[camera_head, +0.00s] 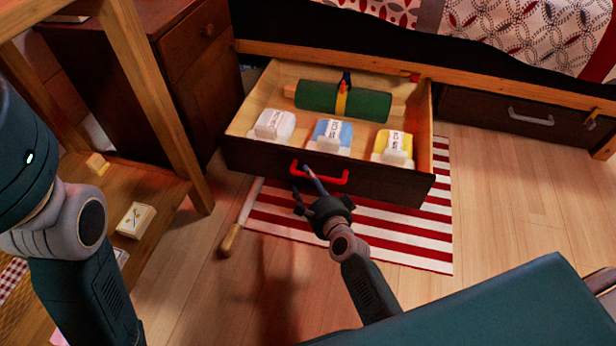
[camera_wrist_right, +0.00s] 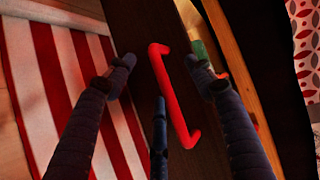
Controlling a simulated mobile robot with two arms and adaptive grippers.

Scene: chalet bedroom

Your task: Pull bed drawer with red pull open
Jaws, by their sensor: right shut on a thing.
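The bed drawer (camera_head: 255,158) stands pulled out from under the bed, with a dark front and pale wooden inside. Its red pull (camera_head: 338,179) is a bar on the middle of the front; it also shows in the right wrist view (camera_wrist_right: 172,90). Part of the pull is behind the fingers in the head view. My left arm shows at the left edge, but its gripper is not in view.
The drawer holds a green roll (camera_head: 345,101) and white, blue and yellow packs. A striped rug (camera_head: 400,240) lies under and before it. A wooden-handled tool (camera_head: 232,238) lies on the floor. A wooden table (camera_head: 165,190) and a cabinet (camera_head: 190,50) stand left; a closed drawer (camera_head: 510,115) is right.

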